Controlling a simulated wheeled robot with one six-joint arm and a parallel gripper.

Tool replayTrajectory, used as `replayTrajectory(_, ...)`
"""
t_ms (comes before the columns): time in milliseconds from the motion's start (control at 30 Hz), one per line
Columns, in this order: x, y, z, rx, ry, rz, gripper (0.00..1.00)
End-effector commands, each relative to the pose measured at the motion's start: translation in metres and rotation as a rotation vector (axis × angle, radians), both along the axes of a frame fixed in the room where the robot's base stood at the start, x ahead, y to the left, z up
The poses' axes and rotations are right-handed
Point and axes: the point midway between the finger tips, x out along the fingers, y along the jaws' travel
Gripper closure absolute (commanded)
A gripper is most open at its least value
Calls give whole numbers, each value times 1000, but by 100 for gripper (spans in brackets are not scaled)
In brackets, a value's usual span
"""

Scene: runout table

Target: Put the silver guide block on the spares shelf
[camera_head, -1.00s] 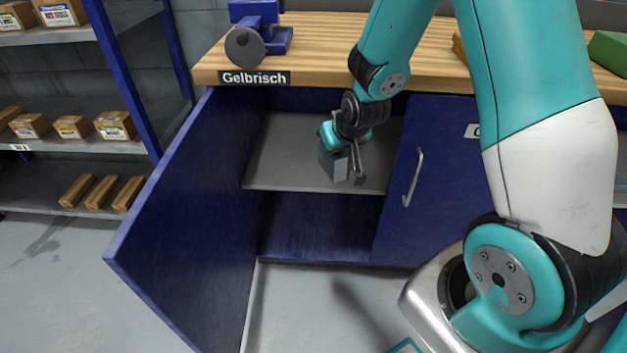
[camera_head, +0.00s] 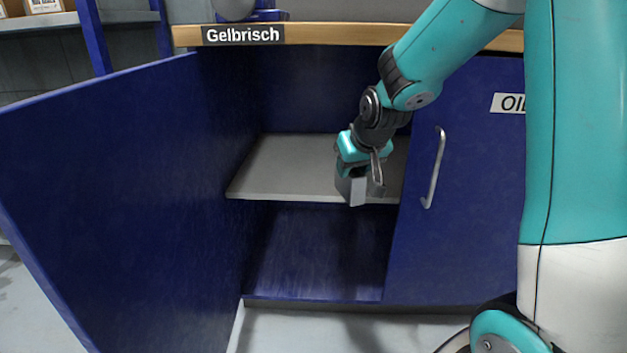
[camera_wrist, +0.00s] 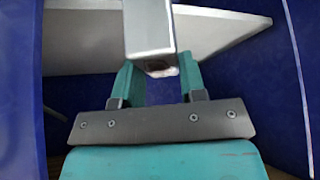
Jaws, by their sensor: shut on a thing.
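My gripper (camera_head: 360,178) is shut on the silver guide block (camera_head: 358,191), a small grey block that hangs below the jaws in the head view. In the wrist view the block (camera_wrist: 149,28) juts out between the two teal fingers of my gripper (camera_wrist: 158,75). The block is in front of the open blue cupboard, near the front edge of its grey inner shelf (camera_head: 285,165). I cannot tell from these views whether it touches that shelf. The spares shelf is not marked by any label I can read.
The open cupboard door (camera_head: 110,190) spans the left. A shut blue door (camera_head: 465,200) with a handle is on the right. The worktop edge (camera_head: 340,34), with a "Gelbrisch" label (camera_head: 243,34), runs above. A rack (camera_head: 40,21) with boxes stands at far left.

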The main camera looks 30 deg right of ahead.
Motion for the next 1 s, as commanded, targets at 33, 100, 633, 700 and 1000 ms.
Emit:
replayTrajectory(33, 6, -2, -1, -2, -6, -1, 100)
replayTrajectory(100, 18, -4, -2, -2, -6, -1, 100)
replayTrajectory(633, 146, -30, -2, -1, -6, -1, 100)
replayTrajectory(700, 156, -32, -1, -1, -5, -1, 100)
replayTrajectory(1000, 174, -36, 1, -1, -5, -1, 100)
